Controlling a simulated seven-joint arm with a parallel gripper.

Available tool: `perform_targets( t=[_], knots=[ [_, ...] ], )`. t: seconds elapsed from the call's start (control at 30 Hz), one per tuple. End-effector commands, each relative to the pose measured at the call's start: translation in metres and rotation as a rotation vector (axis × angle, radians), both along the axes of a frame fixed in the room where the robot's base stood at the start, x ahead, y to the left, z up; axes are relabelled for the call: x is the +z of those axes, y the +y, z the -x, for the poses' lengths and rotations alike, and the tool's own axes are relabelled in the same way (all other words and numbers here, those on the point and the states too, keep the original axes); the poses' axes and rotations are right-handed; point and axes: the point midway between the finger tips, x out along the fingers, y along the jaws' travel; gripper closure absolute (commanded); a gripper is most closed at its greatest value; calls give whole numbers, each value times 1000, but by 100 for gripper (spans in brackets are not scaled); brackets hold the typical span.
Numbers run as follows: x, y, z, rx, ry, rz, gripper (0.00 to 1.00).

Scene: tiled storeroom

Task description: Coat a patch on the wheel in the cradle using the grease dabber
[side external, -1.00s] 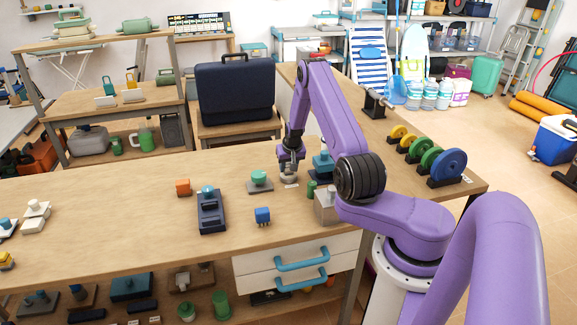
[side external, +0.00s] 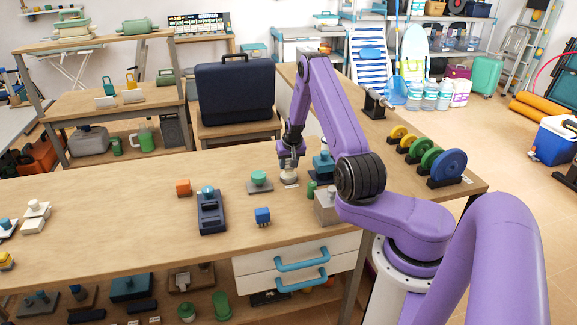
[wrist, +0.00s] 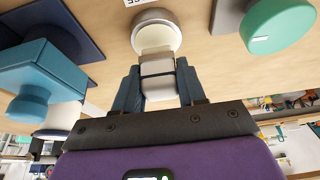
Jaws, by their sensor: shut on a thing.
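The grease dabber, a pale piece with a round end (wrist: 155,32) and a blocky handle, is between the fingers of my gripper (wrist: 158,78). My gripper is shut on the handle. In the side view my gripper (side external: 290,154) holds the dabber (side external: 288,174) upright, at or just above the bench beside a small white label. Several coloured wheels stand in dark cradles on the right bench, among them a large blue wheel (side external: 449,164) and a green wheel (side external: 431,157). I cannot tell which wheel the task means.
A teal round piece on a grey base (side external: 259,177) is left of my gripper. A blue piece on a navy base (side external: 322,165) is close on its right.

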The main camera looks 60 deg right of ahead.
Motion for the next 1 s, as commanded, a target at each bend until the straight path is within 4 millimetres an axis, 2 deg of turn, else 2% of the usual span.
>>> perform_targets(
  t=[0.7,1.0],
  knots=[
    [49,0,0,0,-1,1,84],
    [53,0,0,-1,0,0,84]
  ],
)
